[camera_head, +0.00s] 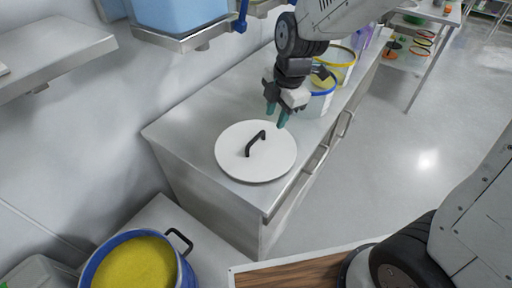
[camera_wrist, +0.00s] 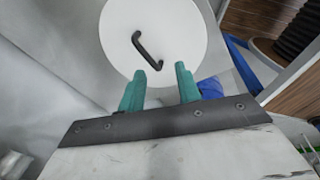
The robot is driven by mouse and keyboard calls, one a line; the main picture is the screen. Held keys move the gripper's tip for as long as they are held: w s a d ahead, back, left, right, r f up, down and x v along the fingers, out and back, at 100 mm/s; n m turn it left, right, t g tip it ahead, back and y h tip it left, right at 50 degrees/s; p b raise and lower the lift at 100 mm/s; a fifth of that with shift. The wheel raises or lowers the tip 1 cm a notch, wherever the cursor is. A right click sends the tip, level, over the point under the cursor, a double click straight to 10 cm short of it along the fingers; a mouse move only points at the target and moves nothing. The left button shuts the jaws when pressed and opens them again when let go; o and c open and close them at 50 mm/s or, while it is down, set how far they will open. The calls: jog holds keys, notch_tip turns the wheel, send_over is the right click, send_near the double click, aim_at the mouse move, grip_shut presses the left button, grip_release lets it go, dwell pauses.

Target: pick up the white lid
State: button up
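The white lid (camera_head: 232,158) is a round disc with a black bar handle (camera_head: 254,143), lying flat on the near end of a grey counter. In the wrist view the lid (camera_wrist: 187,38) fills the top middle, and its black handle (camera_wrist: 147,50) stands just ahead of the fingers. My gripper (camera_head: 276,112) is above the counter, beyond the lid's handle. Its two teal fingers (camera_wrist: 162,84) are apart with nothing between them. The fingers do not touch the handle.
Buckets with a blue rim (camera_head: 322,92) and a yellow rim (camera_head: 342,62) stand behind my gripper on the counter (camera_head: 215,103). A blue tub of yellow powder (camera_head: 135,262) is at the lower left. A shelf with a blue bin (camera_head: 180,12) hangs above.

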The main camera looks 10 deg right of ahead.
aim_at(255, 138)
jog(key=w+a+f+n, duration=0.1)
jog(key=f, duration=0.3)
jog(key=w+a+f+n, duration=0.1)
jog(key=a+f+n, duration=0.1)
jog(key=f, duration=0.2)
jog(key=w+a+f+n, duration=0.1)
jog(key=w+f, duration=0.1)
jog(key=f, duration=0.2)
jog(key=shift+a+f+n, duration=0.3)
jog(key=shift+a, duration=0.1)
grip_shut()
